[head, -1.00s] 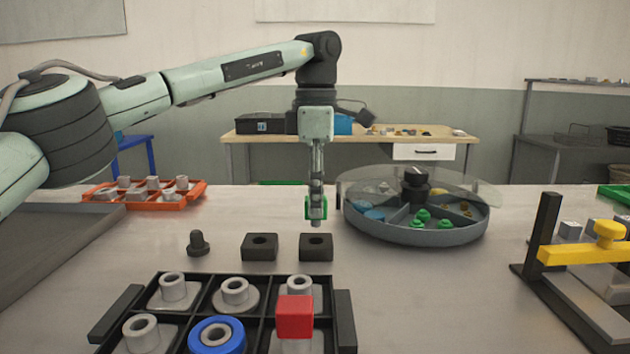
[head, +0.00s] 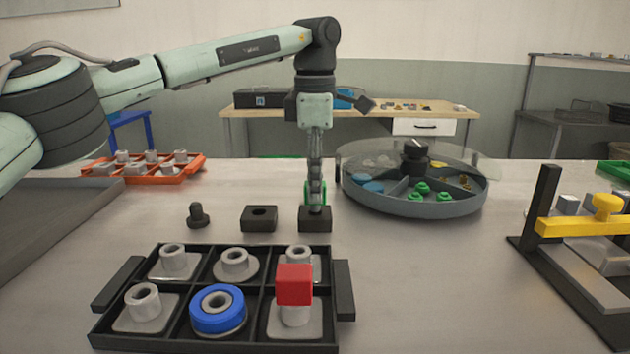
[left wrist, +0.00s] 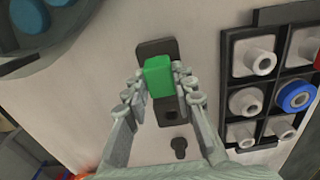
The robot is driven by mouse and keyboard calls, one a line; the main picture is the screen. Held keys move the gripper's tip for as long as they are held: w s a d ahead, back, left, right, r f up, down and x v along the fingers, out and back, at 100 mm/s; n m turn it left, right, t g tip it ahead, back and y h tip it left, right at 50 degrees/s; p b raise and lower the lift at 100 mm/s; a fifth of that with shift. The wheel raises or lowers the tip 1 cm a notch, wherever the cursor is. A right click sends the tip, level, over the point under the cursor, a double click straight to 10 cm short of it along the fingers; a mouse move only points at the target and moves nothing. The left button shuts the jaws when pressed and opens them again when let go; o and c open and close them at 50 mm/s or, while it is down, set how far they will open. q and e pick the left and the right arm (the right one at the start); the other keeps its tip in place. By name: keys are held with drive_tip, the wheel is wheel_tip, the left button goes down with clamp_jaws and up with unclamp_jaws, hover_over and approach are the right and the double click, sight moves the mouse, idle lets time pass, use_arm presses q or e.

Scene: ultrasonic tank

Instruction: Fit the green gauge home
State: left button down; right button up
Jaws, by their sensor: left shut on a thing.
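My left gripper (head: 316,200) is shut on the green gauge, pointing down at the right-hand black block (head: 315,222). The green gauge (head: 307,190) is mostly hidden behind the finger in the head view. In the left wrist view the green gauge (left wrist: 157,77) shows as a green block between the two fingers, over one of the black blocks (left wrist: 153,48). I cannot tell whether it touches that block. A second black block (head: 259,224) with a hole stands to the left. My right gripper is not in view.
In front is a black tray (head: 215,343) of grey posts; a blue ring (head: 237,318) sits front middle, a red block (head: 294,284) front right. A black peg (head: 198,217) stands left. A round covered dish (head: 413,207) is behind right, a yellow-barred stand (head: 585,227) far right.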

use_arm(q)
drive_tip(key=shift+f, duration=1)
idle(3.8)
drive_tip(key=c, duration=1.2)
unclamp_jaws()
wheel_tip(320, 180, up, 12)
